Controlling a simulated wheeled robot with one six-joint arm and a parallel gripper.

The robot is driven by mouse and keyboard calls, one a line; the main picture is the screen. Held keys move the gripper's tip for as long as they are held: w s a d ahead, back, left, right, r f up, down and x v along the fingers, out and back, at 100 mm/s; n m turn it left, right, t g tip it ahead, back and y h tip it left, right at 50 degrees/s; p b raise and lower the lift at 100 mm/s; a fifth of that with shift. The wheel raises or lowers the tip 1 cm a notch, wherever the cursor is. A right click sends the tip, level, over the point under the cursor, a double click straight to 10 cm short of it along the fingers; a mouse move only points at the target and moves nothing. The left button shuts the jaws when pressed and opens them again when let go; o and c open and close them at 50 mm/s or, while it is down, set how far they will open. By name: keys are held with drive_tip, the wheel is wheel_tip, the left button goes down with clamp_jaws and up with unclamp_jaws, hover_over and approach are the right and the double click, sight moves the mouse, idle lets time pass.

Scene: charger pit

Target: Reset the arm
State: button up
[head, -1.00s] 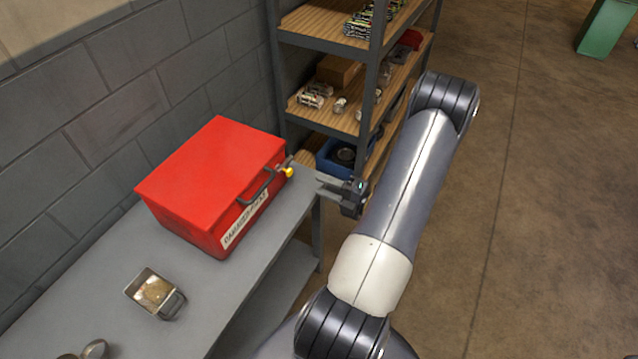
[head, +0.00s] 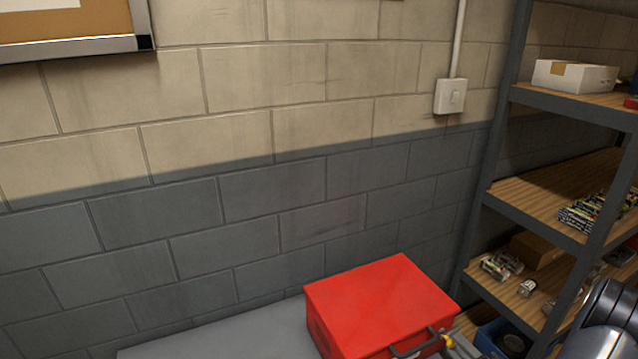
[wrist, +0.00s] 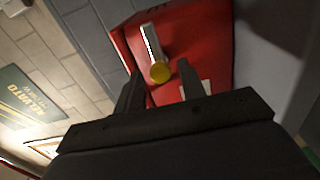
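My gripper (wrist: 159,69) shows in the wrist view with its two dark fingers apart and nothing visibly held between them. Beyond the fingertips is the front of a red box (wrist: 190,45), with a round yellow knob and a pale bar (wrist: 151,42) in line with the gap. I cannot tell whether the fingers touch the knob. In the head view the red box (head: 375,300) sits closed on the grey bench, and the yellow part (head: 447,341) shows by its handle. Part of my arm (head: 612,310) is at the lower right; the gripper is mostly cut off there.
The grey bench (head: 230,340) lies along a block wall (head: 240,220). A shelf rack (head: 560,180) with batteries, boxes and a blue bin (head: 495,338) stands on the right. A wall switch (head: 450,96) and a framed board (head: 70,25) are on the wall.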

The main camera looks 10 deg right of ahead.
drive_tip(key=shift+x, duration=1.35)
drive_tip(key=shift+s, duration=0.2)
